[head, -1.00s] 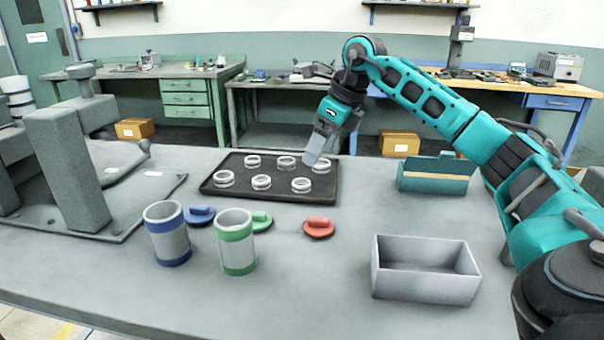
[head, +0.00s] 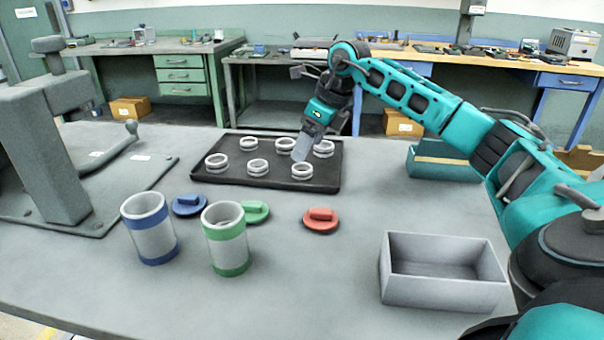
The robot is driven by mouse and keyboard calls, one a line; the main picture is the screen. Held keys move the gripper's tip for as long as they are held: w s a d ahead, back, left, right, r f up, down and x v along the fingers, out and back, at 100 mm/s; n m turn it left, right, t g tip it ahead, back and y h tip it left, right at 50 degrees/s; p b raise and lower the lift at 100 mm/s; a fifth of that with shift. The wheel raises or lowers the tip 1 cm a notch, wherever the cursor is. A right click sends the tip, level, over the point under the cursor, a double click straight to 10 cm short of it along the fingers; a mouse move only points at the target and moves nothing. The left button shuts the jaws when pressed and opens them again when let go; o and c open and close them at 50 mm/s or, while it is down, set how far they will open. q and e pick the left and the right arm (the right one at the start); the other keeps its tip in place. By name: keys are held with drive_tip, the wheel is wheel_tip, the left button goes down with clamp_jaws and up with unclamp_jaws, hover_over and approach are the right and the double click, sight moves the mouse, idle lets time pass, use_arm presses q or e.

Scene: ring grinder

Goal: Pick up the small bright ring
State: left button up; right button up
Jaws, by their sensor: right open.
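Several small bright metal rings sit in two rows on a dark tray (head: 225,184). They look much alike, and I cannot tell which one the task means. The front right ring (head: 302,171), the back right ring (head: 324,148) and the back middle ring (head: 285,145) are nearest my right gripper (head: 301,150). The right gripper points down over the right part of the tray, its tip just behind the front right ring in the picture. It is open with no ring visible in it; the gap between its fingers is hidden. My left gripper is out of view.
A blue-banded cup (head: 150,228) and a green-banded cup (head: 226,239) stand in front of the tray. Blue, green and red lids (head: 320,221) lie nearby. A grey open box (head: 442,290) is front right, a teal bin (head: 440,168) behind it. A grey machine (head: 40,150) stands left.

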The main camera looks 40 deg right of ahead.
sight(304, 163)
drive_tip(key=f, duration=0.3)
drive_tip(key=f+b, duration=0.1)
drive_tip(key=shift+w+a+f, duration=0.25)
drive_tip(key=shift+w+f, duration=0.05)
drive_tip(key=shift+f, duration=0.1)
drive_tip(key=shift+w+a+f, duration=0.1)
drive_tip(key=shift+w+f, duration=0.1)
drive_tip(key=shift+f, duration=0.15)
drive_tip(key=shift+c, duration=0.4)
drive_tip(key=shift+r, duration=0.1)
drive_tip(key=c, duration=1.1)
